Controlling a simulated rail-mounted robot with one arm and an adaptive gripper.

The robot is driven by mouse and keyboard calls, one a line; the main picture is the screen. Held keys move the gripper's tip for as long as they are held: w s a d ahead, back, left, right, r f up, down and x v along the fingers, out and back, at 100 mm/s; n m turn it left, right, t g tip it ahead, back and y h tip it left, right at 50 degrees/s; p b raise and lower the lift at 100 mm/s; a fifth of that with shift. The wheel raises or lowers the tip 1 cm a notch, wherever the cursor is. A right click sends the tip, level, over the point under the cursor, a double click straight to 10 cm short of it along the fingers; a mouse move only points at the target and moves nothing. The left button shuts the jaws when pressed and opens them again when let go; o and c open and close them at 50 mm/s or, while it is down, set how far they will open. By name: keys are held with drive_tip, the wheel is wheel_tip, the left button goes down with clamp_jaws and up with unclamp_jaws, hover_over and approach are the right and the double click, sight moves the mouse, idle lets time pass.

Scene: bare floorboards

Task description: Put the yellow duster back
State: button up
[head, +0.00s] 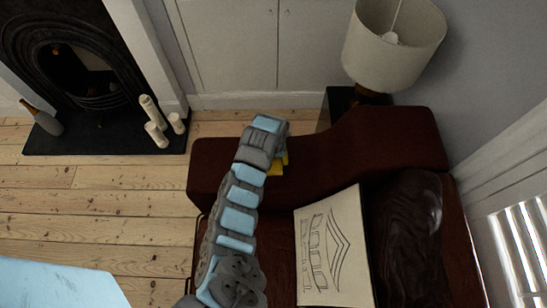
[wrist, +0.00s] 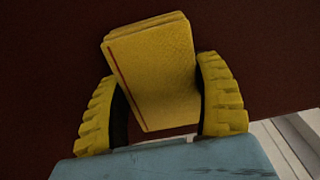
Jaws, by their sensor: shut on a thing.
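The yellow duster (wrist: 155,72) is a folded yellow cloth block with a thin red line near its left edge. In the wrist view it sits between the two yellow ridged fingers of my gripper (wrist: 162,108), tilted a little, and the gripper is shut on it. Behind it is the dark red-brown surface of the sofa. In the head view my gripper (head: 280,163) is over the sofa's (head: 400,135) upper left part, mostly hidden behind my arm. I cannot tell whether the duster touches the sofa.
A cushion with a line drawing (head: 330,245) and a dark shiny cushion (head: 408,230) lie on the sofa. A lamp (head: 393,45) stands behind it. White candles (head: 155,125) and a bottle (head: 43,120) stand by the fireplace at left. The floorboards (head: 120,205) are clear.

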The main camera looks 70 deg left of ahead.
sight(274, 159)
drive_tip(key=o, duration=1.1)
drive_tip(key=shift+c, duration=0.2)
wheel_tip(274, 159, up, 12)
drive_tip(key=p, duration=0.3)
